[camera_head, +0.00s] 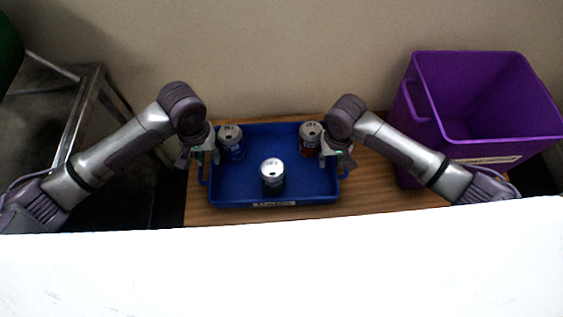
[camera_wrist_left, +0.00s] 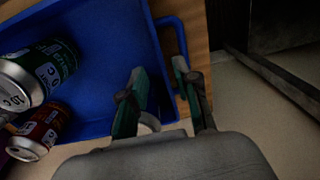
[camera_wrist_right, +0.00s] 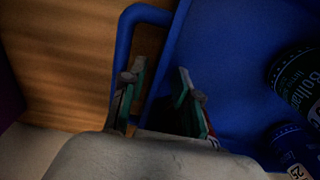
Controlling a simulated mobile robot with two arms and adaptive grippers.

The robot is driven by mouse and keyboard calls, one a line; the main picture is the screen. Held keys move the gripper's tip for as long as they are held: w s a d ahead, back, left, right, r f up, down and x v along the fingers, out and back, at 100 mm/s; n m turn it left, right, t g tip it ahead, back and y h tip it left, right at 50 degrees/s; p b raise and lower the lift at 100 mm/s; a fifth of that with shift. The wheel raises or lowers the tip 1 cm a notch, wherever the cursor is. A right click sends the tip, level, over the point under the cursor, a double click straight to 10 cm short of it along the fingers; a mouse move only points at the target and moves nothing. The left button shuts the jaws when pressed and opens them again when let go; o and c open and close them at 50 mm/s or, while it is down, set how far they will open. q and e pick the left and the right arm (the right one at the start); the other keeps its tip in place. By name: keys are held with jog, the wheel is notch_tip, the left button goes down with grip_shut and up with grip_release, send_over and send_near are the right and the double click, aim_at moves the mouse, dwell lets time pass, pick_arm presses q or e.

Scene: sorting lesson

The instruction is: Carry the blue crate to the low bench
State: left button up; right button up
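The blue crate (camera_head: 262,196) rests on a wooden surface (camera_head: 390,195) in the head view, holding a blue can (camera_head: 232,143), a red can (camera_head: 310,140) and a dark green can (camera_head: 272,177). My left gripper (camera_head: 205,155) is at its left handle, also seen in the left wrist view (camera_wrist_left: 170,100). Its fingers are apart, one inside the crate and one by the handle (camera_wrist_left: 179,38). My right gripper (camera_head: 335,158) is at the right handle; in the right wrist view (camera_wrist_right: 158,88) its fingers are apart, with the crate wall between them. I cannot tell which surface is the low bench.
A large purple bin (camera_head: 440,120) stands close on the right, behind my right forearm. A grey metal-legged table (camera_head: 50,100) stands at the left, with a dark gap beside the wooden surface. A wall is behind. A white surface fills the bottom of the head view.

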pick_arm(q)
jog(key=shift+w+r, duration=0.25)
jog(key=shift+r, duration=0.6)
pick_arm(e)
jog(key=shift+w+a+f, duration=0.1)
pick_arm(q)
jog(key=shift+r, duration=0.3)
pick_arm(e)
jog(key=shift+r, duration=0.45)
jog(key=r, duration=0.7)
jog(key=shift+s+d+r, duration=0.2)
jog(key=shift+s+d, duration=0.05)
